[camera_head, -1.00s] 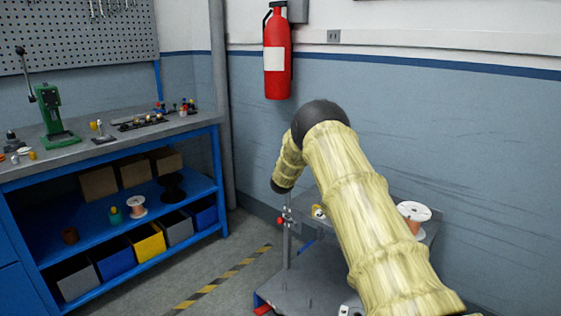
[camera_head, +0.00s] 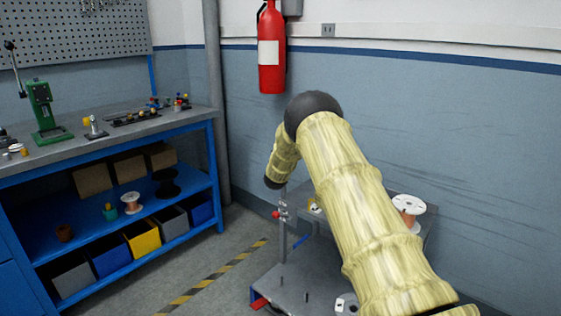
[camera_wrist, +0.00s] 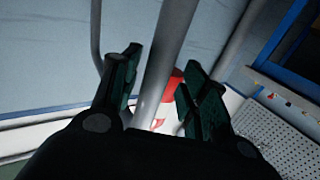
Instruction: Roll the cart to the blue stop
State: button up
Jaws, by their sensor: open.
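The grey cart (camera_head: 290,290) stands low in the middle of the head view, partly hidden behind my arm. A thin upright post (camera_head: 283,235) with a red knob (camera_head: 276,214) rises from its left side. A small blue piece (camera_head: 300,241) shows beside the post; I cannot tell whether it is the blue stop. My gripper (camera_wrist: 158,85) is hidden in the head view. In the wrist view its green-padded fingers are apart, with a grey bar (camera_wrist: 167,50) running between them in the picture. I cannot tell whether the bar is the cart's or whether the fingers touch it.
A blue workbench (camera_head: 125,158) with bins stands at left. A white-flanged spool (camera_head: 408,204) sits at the cart's right. A red fire extinguisher (camera_head: 271,50) hangs on the wall behind. A striped floor line (camera_head: 215,278) crosses open floor between bench and cart.

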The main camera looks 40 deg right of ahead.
jog(key=v, duration=1.1)
dwell(0.3)
